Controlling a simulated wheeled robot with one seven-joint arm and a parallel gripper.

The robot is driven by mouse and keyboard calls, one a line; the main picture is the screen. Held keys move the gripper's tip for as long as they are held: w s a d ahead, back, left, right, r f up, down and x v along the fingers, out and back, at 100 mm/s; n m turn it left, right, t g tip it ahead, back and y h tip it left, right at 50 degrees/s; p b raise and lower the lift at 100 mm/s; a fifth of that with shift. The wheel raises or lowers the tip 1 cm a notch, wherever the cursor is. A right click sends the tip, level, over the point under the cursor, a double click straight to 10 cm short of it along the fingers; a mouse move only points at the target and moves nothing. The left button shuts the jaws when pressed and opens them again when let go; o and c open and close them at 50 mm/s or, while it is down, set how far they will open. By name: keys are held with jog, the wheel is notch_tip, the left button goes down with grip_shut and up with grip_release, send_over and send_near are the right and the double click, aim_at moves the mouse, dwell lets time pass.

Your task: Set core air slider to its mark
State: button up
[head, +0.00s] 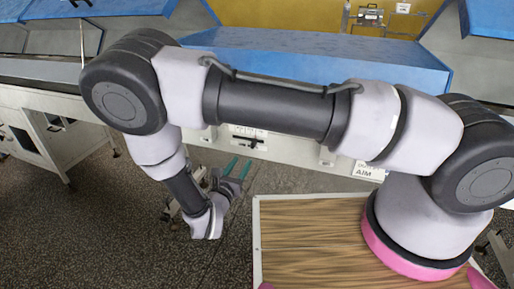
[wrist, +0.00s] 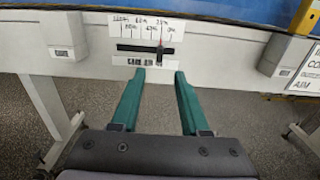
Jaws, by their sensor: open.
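The core air slider is a dark horizontal slot (wrist: 133,48) on the pale machine panel, with a black upright knob (wrist: 162,52) towards its right end. A printed scale card (wrist: 140,25) sits above it, with a thin reddish mark near the knob's top. A label reading roughly "core air" (wrist: 138,62) is below. In the head view the slider (head: 252,142) shows small beneath my arm. My gripper (wrist: 157,73) has two green fingers, open and empty, below and short of the slider, with the knob roughly ahead of the gap. It also shows in the head view (head: 238,168).
Grey boxes (wrist: 70,38) (wrist: 285,55) stick out of the panel on both sides of the slider. A white sign (wrist: 303,75) is at the right. The wood-topped surface (head: 310,235) lies near me. Speckled floor is open below the panel.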

aim_at(252, 146)
jog(key=x, duration=1)
jog(key=shift+w+d+f, duration=0.1)
jog(key=shift+w+d, duration=0.05)
jog(key=shift+w, duration=0.2)
grip_shut()
dwell(1.0)
